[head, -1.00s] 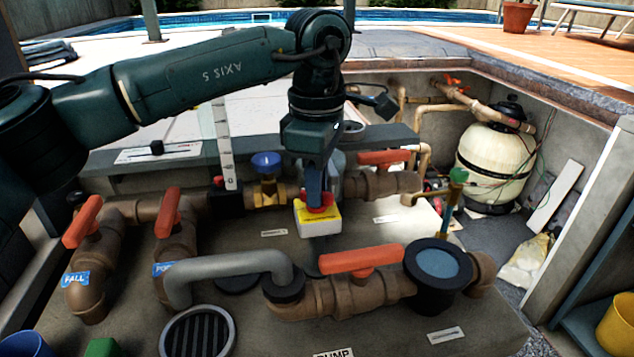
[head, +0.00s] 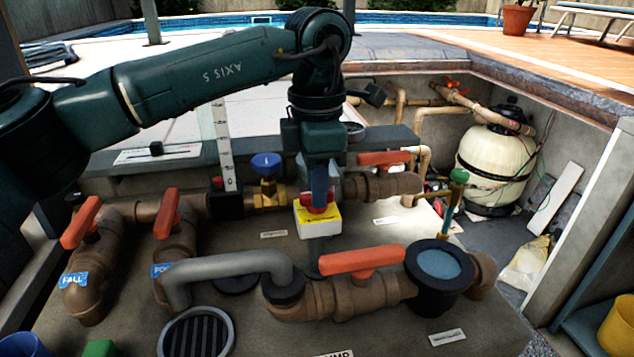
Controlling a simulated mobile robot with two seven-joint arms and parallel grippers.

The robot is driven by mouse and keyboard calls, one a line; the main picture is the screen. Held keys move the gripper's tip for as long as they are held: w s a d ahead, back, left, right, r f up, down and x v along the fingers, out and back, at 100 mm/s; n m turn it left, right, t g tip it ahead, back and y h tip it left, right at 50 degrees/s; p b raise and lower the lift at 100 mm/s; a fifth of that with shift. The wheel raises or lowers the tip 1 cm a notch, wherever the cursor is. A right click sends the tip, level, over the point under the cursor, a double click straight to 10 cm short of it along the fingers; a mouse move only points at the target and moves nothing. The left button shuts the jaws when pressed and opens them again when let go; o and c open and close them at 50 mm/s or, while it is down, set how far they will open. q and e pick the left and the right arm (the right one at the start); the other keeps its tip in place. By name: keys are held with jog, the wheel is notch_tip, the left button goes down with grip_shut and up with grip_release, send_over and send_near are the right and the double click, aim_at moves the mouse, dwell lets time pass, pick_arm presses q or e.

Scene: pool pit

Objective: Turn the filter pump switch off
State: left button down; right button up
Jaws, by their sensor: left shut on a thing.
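A yellow and white switch box (head: 318,222) with a red knob (head: 319,211) on top stands in the middle of the grey slab, among the pipes. My left gripper (head: 319,200) points straight down over it, its blue fingers shut on the red knob. The fingers hide part of the knob, so its exact turn position cannot be told. My right gripper is not in view.
Brown pipes with orange handles stand left (head: 80,222), behind (head: 385,158) and in front (head: 362,259) of the switch. A blue-handled valve (head: 266,163) is close on its left. A cream filter tank (head: 494,160) stands at the back right.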

pick_arm(q)
jog(key=c, duration=1.4)
grip_release()
jog(key=shift+r, duration=0.1)
notch_tip(320, 180, up, 13)
jog(key=p, duration=0.1)
